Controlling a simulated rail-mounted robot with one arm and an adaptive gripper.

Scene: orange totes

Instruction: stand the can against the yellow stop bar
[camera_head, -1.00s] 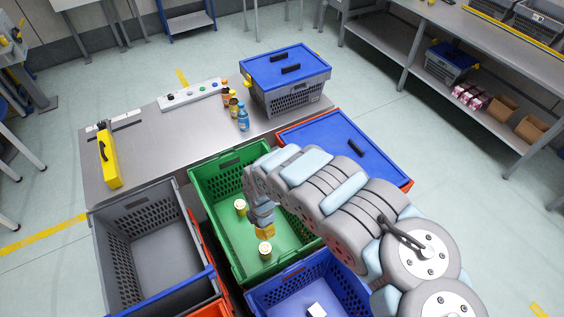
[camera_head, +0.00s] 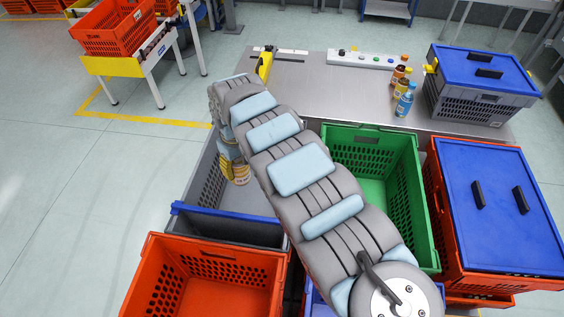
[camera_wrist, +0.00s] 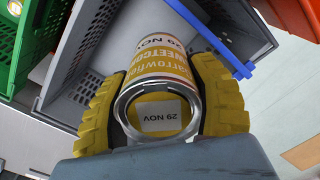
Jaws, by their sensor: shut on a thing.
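The can, with a yellow label and a silver rim, shows in the wrist view (camera_wrist: 168,78) between the two yellow fingers of my gripper (camera_wrist: 160,108), which is shut on it. In the head view the can (camera_head: 241,174) and my gripper (camera_head: 230,162) are partly hidden behind my arm, over the grey tote (camera_head: 208,180). The can's end faces the wrist camera and reads "29 NOV".
The green tote (camera_head: 421,195) is right of my arm, partly hidden. Several bottles (camera_head: 402,88) and a lidded grey crate (camera_head: 478,105) stand on the table's right side. A button panel (camera_head: 360,59) lies at its far edge. An orange tote (camera_head: 205,255) is in front.

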